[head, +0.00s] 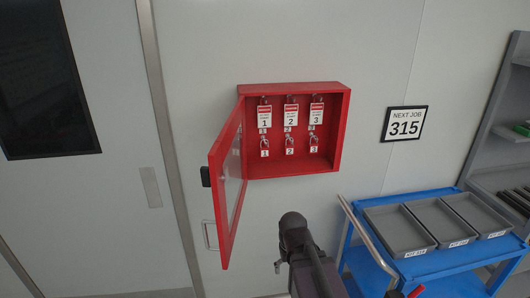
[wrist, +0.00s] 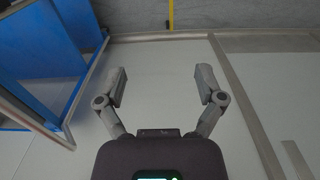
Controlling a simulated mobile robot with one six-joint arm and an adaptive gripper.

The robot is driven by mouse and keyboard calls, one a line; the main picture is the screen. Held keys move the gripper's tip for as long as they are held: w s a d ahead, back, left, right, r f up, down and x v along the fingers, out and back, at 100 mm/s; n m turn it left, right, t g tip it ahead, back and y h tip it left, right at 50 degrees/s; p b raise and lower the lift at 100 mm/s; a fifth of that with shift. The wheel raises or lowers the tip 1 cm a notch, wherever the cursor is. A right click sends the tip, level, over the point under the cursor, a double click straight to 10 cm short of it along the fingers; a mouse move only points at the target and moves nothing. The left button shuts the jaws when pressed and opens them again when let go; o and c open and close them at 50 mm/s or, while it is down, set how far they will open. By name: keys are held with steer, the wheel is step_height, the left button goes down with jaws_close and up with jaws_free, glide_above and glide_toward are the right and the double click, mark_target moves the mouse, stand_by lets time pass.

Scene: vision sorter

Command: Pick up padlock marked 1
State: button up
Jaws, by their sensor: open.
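A red wall cabinet (head: 345,130) stands open in the head view, its glazed door (head: 221,200) swung out to the left. Inside, the upper row holds white-and-red tags numbered 1 (head: 264,122), 2 and 3. Below them hang small red-and-silver items that look like padlocks, over labels 1, 2 and 3. The padlock marked 1 (head: 264,143) is the leftmost; its fine detail is too small to tell. My gripper (wrist: 162,85) is open in the wrist view, with nothing between its fingers. In the head view my arm is below the cabinet, apart from it.
A blue cart (head: 420,265) with several grey trays (head: 399,227) and a silver handle stands at lower right. A "NEXT JOB 315" sign (head: 404,122) hangs right of the cabinet. Grey shelving (head: 490,125) is at far right. The open door borders the cabinet's left side.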

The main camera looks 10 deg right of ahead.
steer(key=w+r+t+p, duration=0.6)
steer(key=w+r+p, duration=0.45)
steer(key=w, duration=0.75)
steer(key=t+p, duration=0.6)
glide_toward(264, 148)
steer(key=s+r, duration=0.3)
steer(key=shift+d+r, duration=0.15)
steer(key=b+x, duration=0.4)
steer(key=x, duration=0.4)
steer(key=shift+w, duration=0.25)
steer(key=shift+b+x, duration=1.15)
steer(key=shift+x, duration=1.55)
